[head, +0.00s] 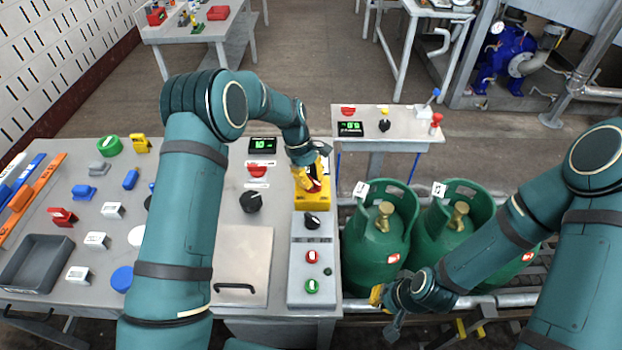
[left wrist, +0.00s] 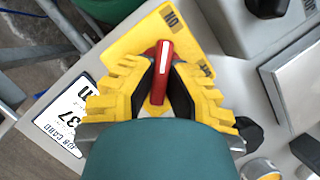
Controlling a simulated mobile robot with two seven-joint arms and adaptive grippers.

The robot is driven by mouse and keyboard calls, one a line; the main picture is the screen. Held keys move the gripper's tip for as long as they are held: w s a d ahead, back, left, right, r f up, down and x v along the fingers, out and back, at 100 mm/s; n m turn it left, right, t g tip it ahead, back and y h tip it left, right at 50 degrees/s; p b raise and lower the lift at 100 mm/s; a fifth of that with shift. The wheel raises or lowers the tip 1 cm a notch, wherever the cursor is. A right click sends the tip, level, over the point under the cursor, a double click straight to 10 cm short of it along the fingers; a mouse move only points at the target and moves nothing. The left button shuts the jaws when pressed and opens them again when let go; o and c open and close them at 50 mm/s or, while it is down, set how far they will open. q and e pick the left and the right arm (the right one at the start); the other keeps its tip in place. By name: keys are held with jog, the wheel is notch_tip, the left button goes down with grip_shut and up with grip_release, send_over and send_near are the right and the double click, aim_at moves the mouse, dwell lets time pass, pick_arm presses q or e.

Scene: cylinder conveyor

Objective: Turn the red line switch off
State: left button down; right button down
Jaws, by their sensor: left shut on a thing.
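The red line switch is a red handle with a white mark (left wrist: 162,66) on a yellow plate (left wrist: 186,34). In the left wrist view the handle points up, roughly towards a label on the plate that looks like ON. A second label at the plate's right edge is partly hidden. My left gripper (head: 310,184) is shut on the handle, with its yellow fingers on both sides of it (left wrist: 160,88). In the head view the gripper covers most of the switch on the yellow box (head: 312,202). My right gripper (head: 382,303) is by the front gas cylinder, its fingers hard to make out.
A grey control box (head: 312,246) with a black knob and red and green buttons stands in front of the switch. Green gas cylinders (head: 375,255) stand on the conveyor to the right. A black knob (head: 251,201) and a red button (head: 257,170) are left of the switch.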

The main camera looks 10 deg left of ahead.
pick_arm(q)
jog(key=shift+m, duration=0.4)
jog(key=m+g+y, duration=0.1)
jog(key=m, duration=0.2)
jog(key=shift+d+f+m+p, duration=0.1)
jog(key=shift+m+p, duration=0.2)
jog(key=shift+m, duration=0.1)
jog(key=m+y, duration=0.1)
jog(key=m, duration=0.1)
jog(key=m+g, duration=0.1)
jog(key=m, duration=0.1)
jog(key=shift+d+m+y, duration=0.15)
jog(key=shift+m+y, duration=0.15)
jog(key=shift+y, duration=0.1)
jog(key=m+y, duration=0.1)
jog(key=m, duration=0.3)
jog(key=shift+d+y, duration=0.1)
jog(key=shift+y, duration=0.3)
jog(key=shift+m+y, duration=0.7)
jog(key=shift+m, duration=1.5)
jog(key=shift+m+t, duration=0.3)
jog(key=c, duration=1)
grip_release()
